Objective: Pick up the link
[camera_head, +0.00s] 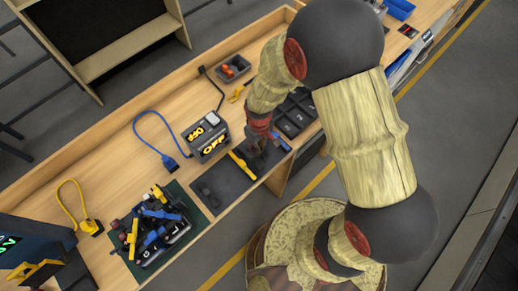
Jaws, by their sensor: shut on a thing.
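My gripper (259,146) points down over the dark grey mat (225,184) near the front edge of the bench. It is shut on a small dark piece, which I take to be the link; its fingers mostly hide it, and I cannot tell whether it is clear of the mat. A yellow bar (242,165) lies on the mat just left of the gripper. A blue piece (281,142) lies just to its right. A smaller dark piece (209,196) lies at the left part of the mat.
A heap of black, blue and yellow parts (152,228) lies on a green mat at left. A black compartment tray (293,118) is right of the gripper. Blue (170,163) and yellow (92,227) corded plugs lie on the bench.

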